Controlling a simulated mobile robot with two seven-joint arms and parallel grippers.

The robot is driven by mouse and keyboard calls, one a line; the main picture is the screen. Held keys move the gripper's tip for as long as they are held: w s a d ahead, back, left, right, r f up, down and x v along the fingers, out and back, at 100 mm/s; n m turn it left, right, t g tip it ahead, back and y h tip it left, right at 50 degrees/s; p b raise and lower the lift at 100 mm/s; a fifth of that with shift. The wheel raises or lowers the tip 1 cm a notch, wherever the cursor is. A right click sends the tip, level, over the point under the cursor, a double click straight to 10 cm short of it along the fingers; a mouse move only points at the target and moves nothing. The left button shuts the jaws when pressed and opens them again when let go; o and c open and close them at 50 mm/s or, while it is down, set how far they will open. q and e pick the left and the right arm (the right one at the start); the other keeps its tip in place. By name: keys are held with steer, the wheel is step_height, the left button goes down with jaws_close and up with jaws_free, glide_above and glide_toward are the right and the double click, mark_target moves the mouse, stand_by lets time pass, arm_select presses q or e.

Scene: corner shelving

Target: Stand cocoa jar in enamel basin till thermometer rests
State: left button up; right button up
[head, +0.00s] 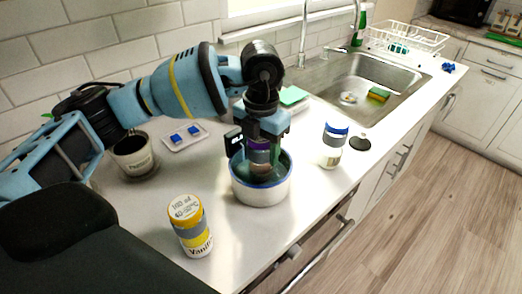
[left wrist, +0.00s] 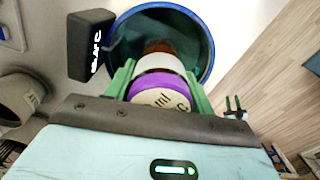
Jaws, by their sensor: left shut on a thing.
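The enamel basin (head: 262,194) is white with a blue rim and teal inside. It stands mid-counter and also shows in the left wrist view (left wrist: 208,48). My left gripper (head: 260,160) points down over the basin, shut on a purple-lidded jar (left wrist: 155,84), which I take for the cocoa jar. The jar is upright, its lower part inside the basin; whether it touches the bottom is hidden. The thermometer (left wrist: 90,46) is a black box with a lit display ending in C, beside the basin's rim; its digits are unclear.
A yellow-lidded vanilla jar (head: 190,228) stands at the front, a blue-lidded jar (head: 332,148) right of the basin, beside a dark disc (head: 360,143). A pot (head: 136,158) and a tray (head: 172,141) with blue blocks are left. The sink (head: 398,78) lies behind right.

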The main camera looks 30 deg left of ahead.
arm_select(q)
steer(key=shift+f, duration=0.5)
steer(key=shift+f, duration=0.1)
steer(key=o, duration=1.1)
steer(key=shift+o, duration=0.2)
step_height(320, 180, up, 12)
steer(key=shift+r, duration=0.1)
steer(key=shift+d, duration=0.1)
